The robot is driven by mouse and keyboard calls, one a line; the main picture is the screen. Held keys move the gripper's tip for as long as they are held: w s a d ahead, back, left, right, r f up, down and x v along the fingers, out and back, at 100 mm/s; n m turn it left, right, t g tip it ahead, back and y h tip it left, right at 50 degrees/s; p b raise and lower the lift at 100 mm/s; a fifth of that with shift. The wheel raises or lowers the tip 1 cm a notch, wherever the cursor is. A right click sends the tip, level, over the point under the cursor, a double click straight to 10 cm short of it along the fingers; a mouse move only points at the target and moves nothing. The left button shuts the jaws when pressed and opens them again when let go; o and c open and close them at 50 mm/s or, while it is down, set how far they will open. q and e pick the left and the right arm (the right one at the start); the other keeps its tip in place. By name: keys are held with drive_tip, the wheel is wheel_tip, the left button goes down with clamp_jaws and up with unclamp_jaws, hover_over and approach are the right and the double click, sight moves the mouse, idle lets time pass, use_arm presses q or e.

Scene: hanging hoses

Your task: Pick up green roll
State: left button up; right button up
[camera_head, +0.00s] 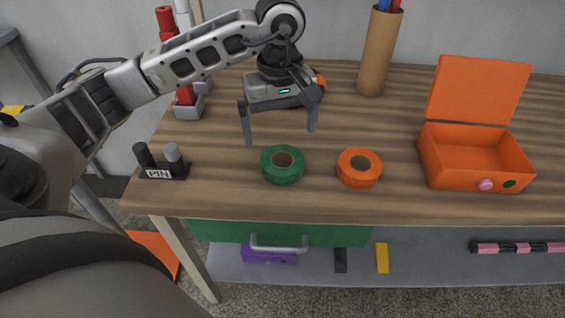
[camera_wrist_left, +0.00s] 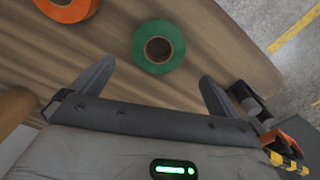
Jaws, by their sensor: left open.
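The green roll (camera_head: 283,165) is a ring of tape lying flat on the wooden table, near its front edge. It also shows in the left wrist view (camera_wrist_left: 158,46), beyond the fingertips and between their lines. My left gripper (camera_head: 280,137) is open and empty, fingers pointing down, above and just behind the green roll in the head view. The fingers also show in the left wrist view (camera_wrist_left: 152,84). They do not touch the roll. My right gripper is not in view.
An orange roll (camera_head: 359,168) lies just right of the green one. An open orange box (camera_head: 475,160) stands at the right. A cardboard tube (camera_head: 379,52) stands at the back. A small black holder (camera_head: 163,170) with pegs sits at the left front. A green drawer (camera_head: 210,230) is below the tabletop.

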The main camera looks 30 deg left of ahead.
sight(283, 161)
use_arm(q)
wheel_tip(283, 161, down, 3)
drive_tip(key=shift+f, duration=0.1)
drive_tip(key=shift+s+d+f+p, duration=0.1)
drive_tip(key=shift+d+f+p, duration=0.1)
drive_tip(key=shift+f, duration=1.15)
drive_tip(key=shift+s+d+f+p, duration=0.1)
drive_tip(key=shift+d+f+p, duration=0.1)
drive_tip(key=shift+f, duration=1.1)
drive_tip(key=shift+w, duration=0.1)
drive_tip(key=c, duration=1.1)
